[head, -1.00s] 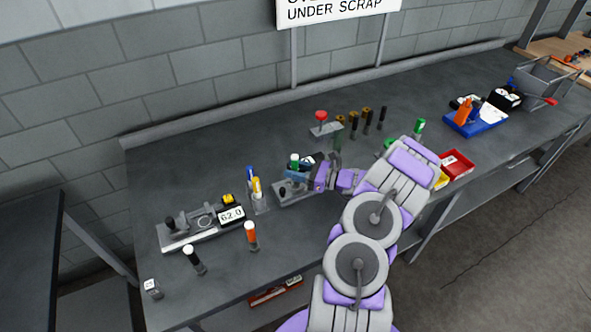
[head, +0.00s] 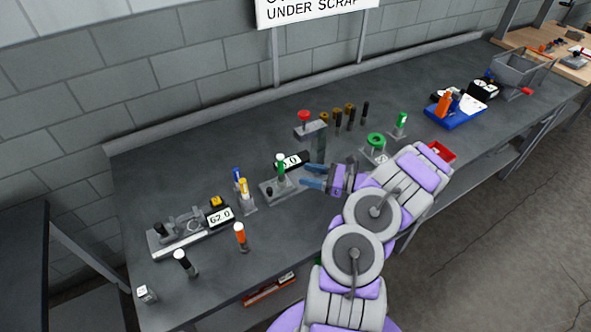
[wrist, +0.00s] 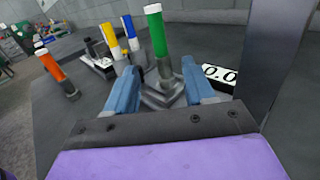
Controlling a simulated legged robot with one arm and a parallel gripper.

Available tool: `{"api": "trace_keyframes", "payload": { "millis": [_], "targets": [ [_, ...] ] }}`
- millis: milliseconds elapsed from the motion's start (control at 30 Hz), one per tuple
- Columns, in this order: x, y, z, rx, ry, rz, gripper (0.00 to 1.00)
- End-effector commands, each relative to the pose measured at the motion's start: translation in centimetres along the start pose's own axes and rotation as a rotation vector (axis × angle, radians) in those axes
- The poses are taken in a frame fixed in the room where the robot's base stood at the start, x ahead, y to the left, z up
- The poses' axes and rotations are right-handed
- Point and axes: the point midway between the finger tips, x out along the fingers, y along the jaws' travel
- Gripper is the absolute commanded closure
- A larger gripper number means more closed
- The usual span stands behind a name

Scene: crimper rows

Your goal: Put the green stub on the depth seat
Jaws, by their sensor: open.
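The green stub (head: 281,165), with a white top and a grey lower end, stands upright on a grey gauge base (head: 268,193) with a 0.0 display (head: 292,162). In the wrist view the green stub (wrist: 157,38) rises upright just beyond my gripper's tips. My gripper (head: 309,177) is open and empty, its blue fingers pointing left toward the stub from the right, apart from it. In the wrist view the fingers (wrist: 165,88) lie on either side of the stub's line. I cannot tell for certain which part is the depth seat.
Blue and yellow stubs (head: 243,187) stand just left. An orange stub (head: 240,237) and a black stub (head: 185,263) stand near the front edge. A 62.0 gauge (head: 218,217) is at left. A red-topped post (head: 304,118) and several dark pins (head: 338,118) stand behind my gripper.

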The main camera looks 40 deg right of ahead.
Motion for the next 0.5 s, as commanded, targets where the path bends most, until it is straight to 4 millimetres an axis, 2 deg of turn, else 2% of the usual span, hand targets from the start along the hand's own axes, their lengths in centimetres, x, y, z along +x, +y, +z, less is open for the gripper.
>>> {"api": "trace_keyframes", "payload": {
  "millis": [100, 300, 400, 500],
  "targets": [
    [-1.4, -0.1, 0.0, -0.003, 0.003, -0.002, 0.46],
    [-2.2, 0.0, 0.0, -0.003, 0.004, 0.002, 0.46],
    [-1.2, 0.4, 0.7, -0.017, 0.005, 0.030, 0.46],
    [1.5, 1.8, 2.7, -0.057, 0.011, 0.108, 0.46]
  ]
}}
